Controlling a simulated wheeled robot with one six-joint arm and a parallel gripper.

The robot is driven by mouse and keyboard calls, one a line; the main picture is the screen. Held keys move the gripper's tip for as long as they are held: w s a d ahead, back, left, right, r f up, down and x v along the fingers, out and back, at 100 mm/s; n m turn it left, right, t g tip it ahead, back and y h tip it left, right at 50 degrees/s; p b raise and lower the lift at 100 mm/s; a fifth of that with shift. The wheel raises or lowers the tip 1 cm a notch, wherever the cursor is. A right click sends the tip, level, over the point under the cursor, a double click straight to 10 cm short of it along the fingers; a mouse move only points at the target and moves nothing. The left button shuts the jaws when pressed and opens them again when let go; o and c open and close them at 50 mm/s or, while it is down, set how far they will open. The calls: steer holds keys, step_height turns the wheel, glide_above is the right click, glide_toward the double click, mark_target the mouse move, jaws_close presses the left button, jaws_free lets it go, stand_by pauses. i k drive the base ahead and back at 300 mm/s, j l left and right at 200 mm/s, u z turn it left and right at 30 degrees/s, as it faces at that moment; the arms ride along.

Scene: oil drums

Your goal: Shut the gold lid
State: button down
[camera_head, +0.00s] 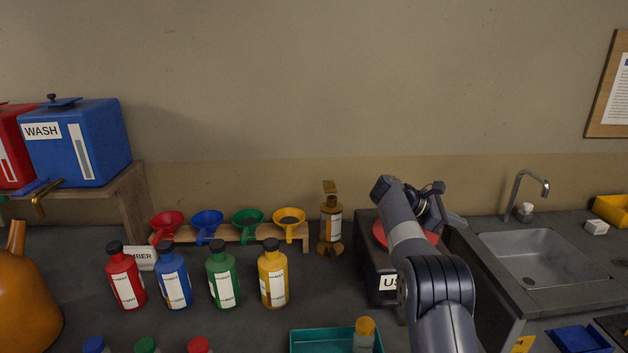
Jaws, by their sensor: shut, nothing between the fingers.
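A gold-brown metal container (330,224) with a white label stands on the counter, just right of the funnel rack. A flat gold piece (329,187), which looks like its lid, stands up above the body, apart from its shoulder. A round gold foot shows at its base. My gripper (437,205) is partly hidden behind my grey forearm, to the right of the gold container and apart from it. It is shut and empty, near the dark box with a red round top (380,236); its fingertips are not clear.
A rack with several coloured funnels (247,222) stands left of the container. Red, blue, green and yellow bottles (273,275) stand in front. A teal tray (308,342) with a yellow-capped bottle lies at the front. A sink (530,255) is at the right.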

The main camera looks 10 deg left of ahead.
mark_target(328, 186)
steer(key=j+u, duration=0.1)
steer(key=j, duration=0.4)
steer(key=i+j, duration=0.1)
steer(key=j, duration=0.4)
steer(key=i+j+u, duration=0.15)
steer(key=j, duration=0.35)
steer(key=i+u, duration=0.1)
steer(key=i, duration=0.3)
